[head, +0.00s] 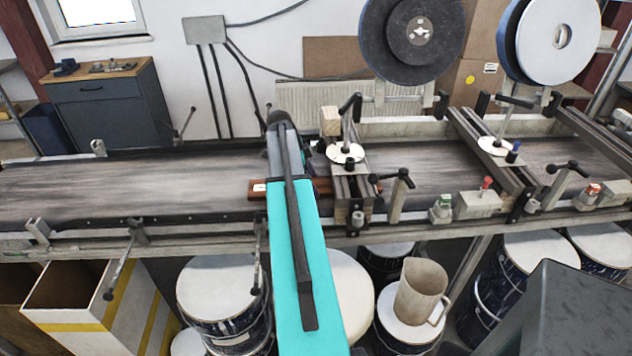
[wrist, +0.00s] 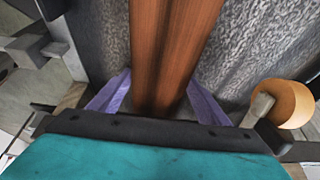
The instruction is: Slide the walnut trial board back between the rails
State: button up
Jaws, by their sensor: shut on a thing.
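The walnut trial board is a reddish-brown bar lying low over the grey conveyor belt (head: 130,185). In the head view its left end (head: 258,189) shows beside my turquoise arm, with a small white mark. My arm hides its middle. In the wrist view the board (wrist: 172,50) runs from the top edge down between the purple fingers of my gripper (wrist: 157,102), which is shut on it. The fingertips are hidden behind my arm in the head view. Long dark rails edge the belt; the near rail (head: 90,222) shows at left. I cannot tell whether the board touches the belt.
A frame with a wooden block (head: 330,121) and a white disc (head: 346,153) stands across the belt just right of the board. A clamp handle (head: 398,185) is beyond it. An orange round part (wrist: 288,103) is near the right finger. The belt at left is clear.

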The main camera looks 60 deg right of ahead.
jog(key=shift+w+a+b, duration=0.35)
jog(key=shift+w+a, duration=2.55)
jog(key=shift+w, duration=1.15)
jog(key=shift+w+a+b, duration=0.35)
jog(key=shift+w+a, duration=2.5)
jog(key=shift+w, duration=1.15)
jog(key=shift+w+a+b, duration=0.35)
jog(key=shift+w+a, duration=2.55)
jog(key=shift+w, duration=1.15)
